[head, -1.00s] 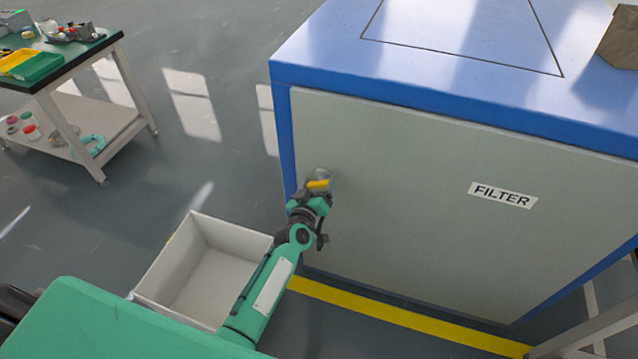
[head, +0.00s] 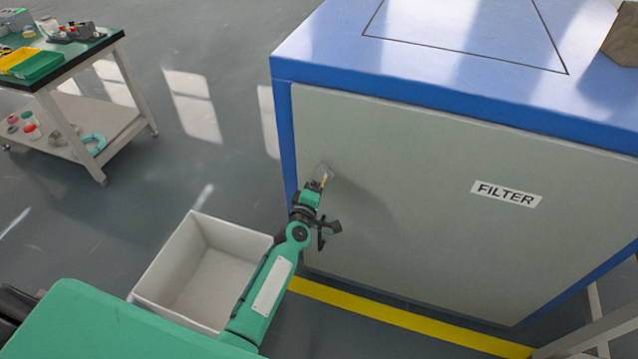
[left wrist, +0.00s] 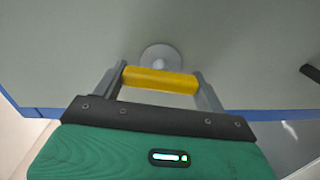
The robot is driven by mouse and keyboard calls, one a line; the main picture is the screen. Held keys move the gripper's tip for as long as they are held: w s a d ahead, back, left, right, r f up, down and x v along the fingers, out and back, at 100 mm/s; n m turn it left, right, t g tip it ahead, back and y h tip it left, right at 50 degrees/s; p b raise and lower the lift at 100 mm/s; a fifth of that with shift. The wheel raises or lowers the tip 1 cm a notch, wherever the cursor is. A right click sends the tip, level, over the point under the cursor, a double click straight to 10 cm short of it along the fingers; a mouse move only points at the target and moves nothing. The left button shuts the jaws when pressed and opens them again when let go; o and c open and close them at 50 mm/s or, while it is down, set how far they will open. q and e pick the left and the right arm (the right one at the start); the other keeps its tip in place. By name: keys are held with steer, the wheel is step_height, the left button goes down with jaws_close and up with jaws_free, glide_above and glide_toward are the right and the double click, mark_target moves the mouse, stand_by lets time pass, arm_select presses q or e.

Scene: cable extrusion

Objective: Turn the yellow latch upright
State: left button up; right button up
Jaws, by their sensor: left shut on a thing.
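The yellow latch (head: 324,180) sits on a round grey mount on the grey front panel of the cabinet (head: 430,215), near the panel's left edge. My right gripper is not in view.
The cabinet has a blue top (head: 440,60) and a FILTER label (head: 506,193). An open white bin (head: 205,275) stands on the floor beside my left arm. A table with trays (head: 60,62) is at upper left. A yellow floor line (head: 400,318) runs along the cabinet base.

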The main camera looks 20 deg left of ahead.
arm_select(q)
steer(key=shift+f+n, duration=0.1)
steer(key=shift+n, duration=1)
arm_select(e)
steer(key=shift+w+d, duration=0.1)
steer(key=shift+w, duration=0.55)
arm_select(q)
steer(key=o, duration=1)
